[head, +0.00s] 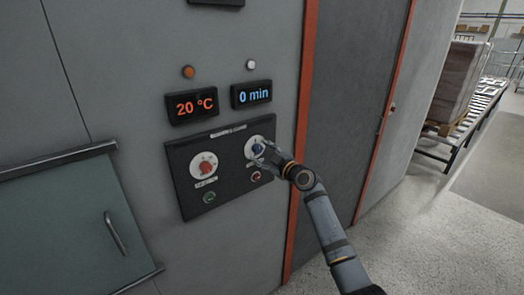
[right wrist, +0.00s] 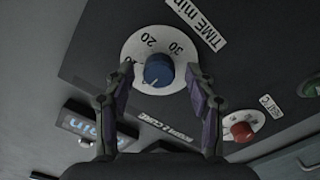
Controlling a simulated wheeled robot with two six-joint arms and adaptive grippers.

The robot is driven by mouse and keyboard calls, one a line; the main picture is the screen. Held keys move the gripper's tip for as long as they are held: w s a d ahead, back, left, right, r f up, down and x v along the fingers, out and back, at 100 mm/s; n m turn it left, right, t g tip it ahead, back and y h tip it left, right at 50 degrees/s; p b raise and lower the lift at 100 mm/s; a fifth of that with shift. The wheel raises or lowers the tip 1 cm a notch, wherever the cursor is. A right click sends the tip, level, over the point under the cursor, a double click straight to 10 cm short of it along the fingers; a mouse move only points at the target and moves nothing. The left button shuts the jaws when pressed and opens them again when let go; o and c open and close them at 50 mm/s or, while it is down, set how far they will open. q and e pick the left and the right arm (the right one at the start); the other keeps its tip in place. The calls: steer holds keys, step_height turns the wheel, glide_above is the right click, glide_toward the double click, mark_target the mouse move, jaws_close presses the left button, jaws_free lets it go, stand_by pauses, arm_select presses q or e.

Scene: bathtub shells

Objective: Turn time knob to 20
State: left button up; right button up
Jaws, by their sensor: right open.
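The time knob (head: 257,149) is blue and sits on a white round dial, on the right side of the dark control panel. The time display (head: 252,94) reads 0 min. My right gripper (head: 265,153) is at the knob, its open fingers on either side of it; whether they touch it I cannot tell. My left gripper is not in view.
A red knob (head: 204,166) on a white dial is to the left, under a display (head: 191,106) reading 20 °C. A green button (head: 208,197) and a red one (head: 255,177) sit below. A handled hatch (head: 75,215) is at left; open floor lies at right.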

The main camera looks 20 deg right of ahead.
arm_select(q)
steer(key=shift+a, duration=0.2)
arm_select(e)
steer(key=shift+d, duration=0.1)
steer(key=shift+c, duration=0.2)
steer(key=c, duration=1.1)
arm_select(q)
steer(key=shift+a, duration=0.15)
arm_select(e)
steer(key=shift+f, duration=0.1)
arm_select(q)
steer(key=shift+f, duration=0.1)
